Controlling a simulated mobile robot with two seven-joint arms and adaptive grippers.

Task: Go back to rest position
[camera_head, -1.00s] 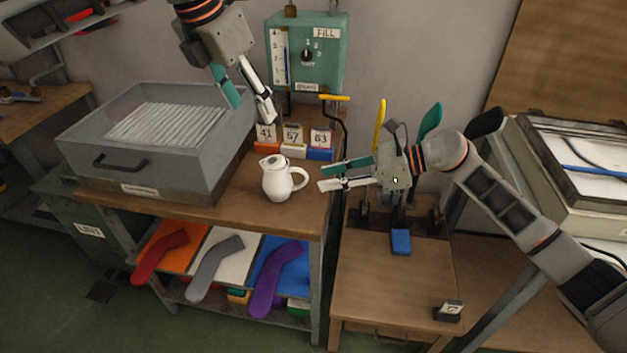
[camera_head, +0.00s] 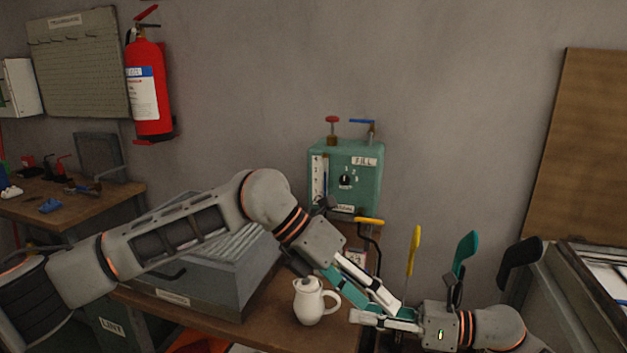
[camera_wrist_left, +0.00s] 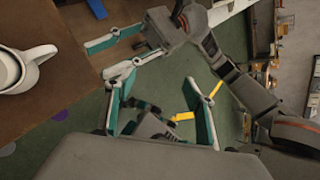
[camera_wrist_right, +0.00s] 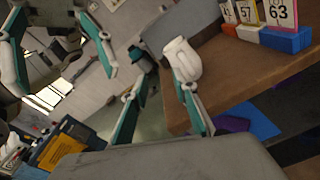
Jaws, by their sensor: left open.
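My left gripper (camera_head: 382,302) reaches in from the left across the grey bin, its fingers pointing down to the right. It is open and empty, with its two fingers apart in the left wrist view (camera_wrist_left: 160,95). My right gripper (camera_head: 362,317) is low on the right, pointing left, close to the left gripper's fingertips; I cannot tell if they touch. The right wrist view shows its fingers (camera_wrist_right: 155,100) apart with nothing held. A white jug (camera_head: 311,303) stands upright on the wooden bench, just left of the right fingertips.
The grey bin (camera_head: 200,290) sits on the bench (camera_head: 275,335) behind my left arm. A green FILL box (camera_head: 365,185) is on the wall. Yellow, teal (camera_head: 465,252) and black upright paddles stand at right. A fire extinguisher (camera_head: 146,90) hangs at upper left.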

